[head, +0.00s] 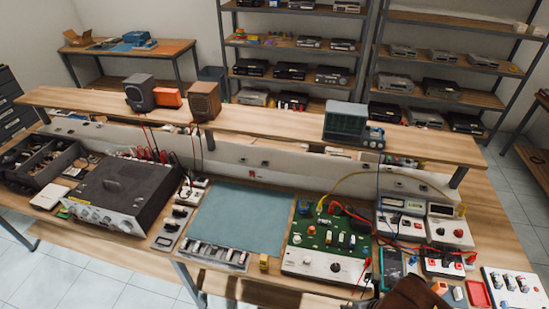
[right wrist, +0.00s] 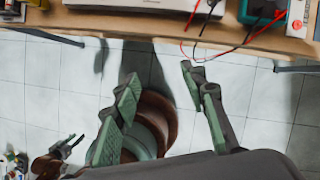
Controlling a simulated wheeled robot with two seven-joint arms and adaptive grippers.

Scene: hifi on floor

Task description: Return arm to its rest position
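My right gripper (right wrist: 160,80) shows in the right wrist view with its two green-padded fingers spread wide apart. It is open, and nothing is between the fingers but a view of the floor and brown rounded parts lower down. It hangs just off the front edge of the workbench (right wrist: 150,23), apart from it. In the head view a brown part of my right arm (head: 408,295) shows at the bottom edge, right of the middle. What looks like my left gripper (right wrist: 68,146) is small and dark at the lower left of the right wrist view; its finger opening is unclear.
The bench holds an amplifier (head: 115,195), a blue mat (head: 240,218), a green circuit board (head: 325,238) and a teal multimeter (head: 391,265) near the front edge. Red and black leads (right wrist: 200,40) hang over the edge near my right gripper. The tiled floor (right wrist: 235,85) below is clear.

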